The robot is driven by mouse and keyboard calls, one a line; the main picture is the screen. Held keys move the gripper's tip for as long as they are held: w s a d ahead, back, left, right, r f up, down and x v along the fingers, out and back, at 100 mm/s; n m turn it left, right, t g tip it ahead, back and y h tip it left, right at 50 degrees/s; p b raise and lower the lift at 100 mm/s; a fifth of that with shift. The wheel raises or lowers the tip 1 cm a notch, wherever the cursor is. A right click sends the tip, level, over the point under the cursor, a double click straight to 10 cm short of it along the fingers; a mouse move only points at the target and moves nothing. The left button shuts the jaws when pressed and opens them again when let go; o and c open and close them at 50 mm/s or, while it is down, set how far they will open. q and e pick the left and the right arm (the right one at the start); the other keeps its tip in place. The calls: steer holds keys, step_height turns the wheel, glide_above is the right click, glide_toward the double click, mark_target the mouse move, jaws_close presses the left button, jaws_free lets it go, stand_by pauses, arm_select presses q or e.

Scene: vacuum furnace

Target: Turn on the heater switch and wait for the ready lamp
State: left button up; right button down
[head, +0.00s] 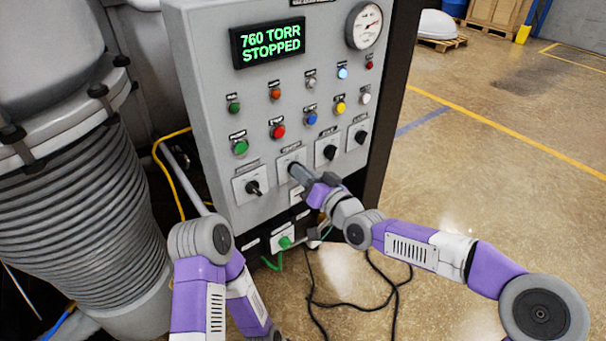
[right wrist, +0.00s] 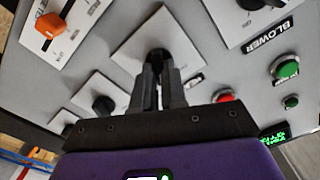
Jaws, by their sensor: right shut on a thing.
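The grey control panel (head: 215,80) carries a row of black rotary switches on white plates. My right gripper (head: 296,172) is at the second switch from the left, its fingers shut on the black knob (right wrist: 158,56), which shows between the fingertips in the right wrist view. The labels are too small to tell which switch is the heater's. The leftmost switch (head: 254,188) and the two right ones (head: 330,152) are free. Small lamps line the panel; a pale blue one (head: 342,72) looks lit. I cannot tell which is the ready lamp. My left gripper is out of view.
The display (head: 268,42) reads "760 TORR STOPPED", beside a round gauge (head: 367,25). An orange knob (right wrist: 48,28) is near the gripper. A ribbed grey vessel (head: 75,220) stands left. Black cables (head: 345,305) lie on the floor. Floor at right is open.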

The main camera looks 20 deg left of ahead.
stand_by(0.4)
steer(key=c, duration=1.2)
jaws_free()
steer(key=p+v, duration=0.1)
steer(key=v, duration=0.6)
steer(key=shift+s+d, duration=0.2)
steer(key=shift+d, duration=0.05)
